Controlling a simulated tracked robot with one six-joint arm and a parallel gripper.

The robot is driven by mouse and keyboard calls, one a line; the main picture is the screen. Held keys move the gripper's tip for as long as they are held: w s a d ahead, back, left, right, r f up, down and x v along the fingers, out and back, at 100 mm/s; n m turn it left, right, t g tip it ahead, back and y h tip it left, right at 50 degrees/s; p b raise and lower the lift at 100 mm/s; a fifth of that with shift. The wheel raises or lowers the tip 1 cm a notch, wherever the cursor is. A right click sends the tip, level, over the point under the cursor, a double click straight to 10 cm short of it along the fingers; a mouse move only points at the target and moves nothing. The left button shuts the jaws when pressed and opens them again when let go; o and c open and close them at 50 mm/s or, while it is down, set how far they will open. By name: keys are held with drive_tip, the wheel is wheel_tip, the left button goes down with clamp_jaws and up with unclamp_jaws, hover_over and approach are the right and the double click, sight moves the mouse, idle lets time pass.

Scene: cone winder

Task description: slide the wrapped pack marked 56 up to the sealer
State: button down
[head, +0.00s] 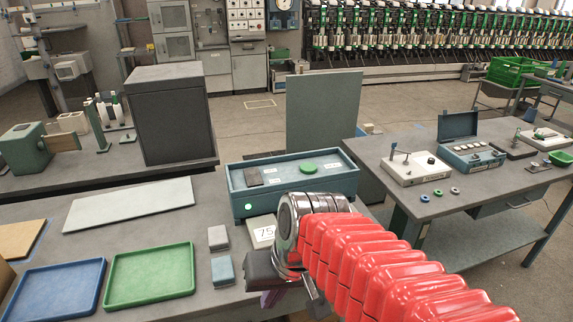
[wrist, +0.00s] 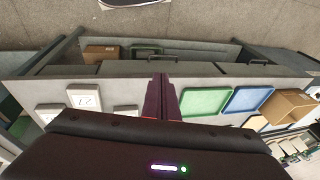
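A wrapped pack with a white label reading 75 (head: 263,232) lies on the near table, left of my arm; a labelled pack (wrist: 84,98) also shows in the wrist view, its number hard to read. No number 56 is legible in either view. A grey block (head: 218,238) and a teal block (head: 222,271) lie left of it. A long teal housing with a green button (head: 288,193), possibly the sealer, stands behind them. My gripper (wrist: 162,78) shows two dark fingers close together with nothing visible between them. In the head view my wrist hides most of it.
A green tray (head: 151,301) and a blue tray (head: 50,317) lie at the front left. A pale flat board (head: 130,205) lies behind them. A dark grey cabinet (head: 170,120) stands at the back left. A separate table (head: 455,190) with instruments is at the right.

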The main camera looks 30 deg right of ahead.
wheel_tip(320, 180, up, 5)
drive_tip(key=n+t+h, duration=0.1)
drive_tip(key=n+t, duration=0.1)
drive_tip(key=shift+d+f+n+h, duration=0.15)
drive_tip(key=shift+n+h, duration=0.25)
